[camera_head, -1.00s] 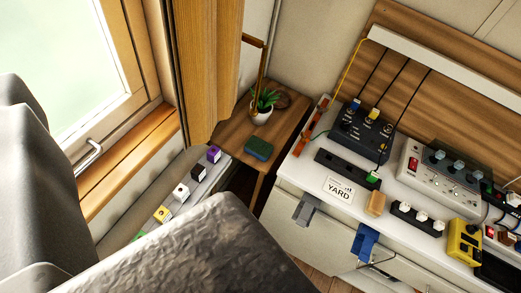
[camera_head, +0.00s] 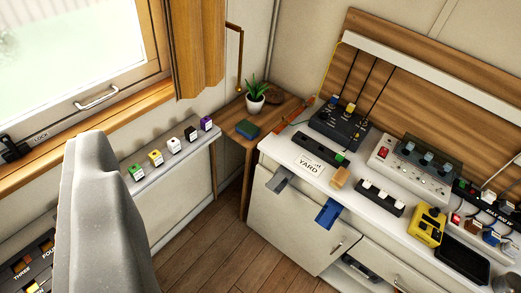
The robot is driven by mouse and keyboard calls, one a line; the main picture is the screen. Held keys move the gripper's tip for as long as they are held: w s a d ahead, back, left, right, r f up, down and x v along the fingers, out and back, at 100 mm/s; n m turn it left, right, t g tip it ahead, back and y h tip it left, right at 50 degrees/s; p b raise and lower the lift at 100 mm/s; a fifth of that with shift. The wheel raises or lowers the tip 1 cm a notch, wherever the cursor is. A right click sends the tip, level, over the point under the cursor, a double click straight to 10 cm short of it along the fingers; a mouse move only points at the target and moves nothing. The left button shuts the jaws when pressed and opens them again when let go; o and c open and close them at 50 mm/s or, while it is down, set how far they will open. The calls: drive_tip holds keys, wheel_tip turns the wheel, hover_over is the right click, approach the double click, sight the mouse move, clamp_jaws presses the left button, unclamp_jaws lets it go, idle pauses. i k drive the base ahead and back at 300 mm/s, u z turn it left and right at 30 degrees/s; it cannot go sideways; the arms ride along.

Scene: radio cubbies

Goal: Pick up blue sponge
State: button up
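A small sponge-like block (camera_head: 248,129), blue on top with a dark green edge, lies flat on the small wooden corner table (camera_head: 282,116). It sits in front of a potted plant (camera_head: 256,97), slightly to its left and apart from it. It is the likely blue sponge, though its colours are dark at this distance. Nothing covers it.
A ledge (camera_head: 180,154) with several coloured cubes runs under the window. A white counter (camera_head: 272,147) with radio gear is at right, grey and blue tabs at its front edge. Wooden floor (camera_head: 205,245) is open between.

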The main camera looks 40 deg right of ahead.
sight(245, 128)
drive_tip(key=z, duration=0.05)
drive_tip(key=i, duration=1.4)
drive_tip(key=z, duration=1.15)
drive_tip(key=i, duration=0.55)
drive_tip(key=z, duration=0.15)
drive_tip(key=k, duration=0.45)
drive_tip(key=z, duration=0.3)
drive_tip(key=i, duration=0.45)
drive_tip(key=u, duration=0.05)
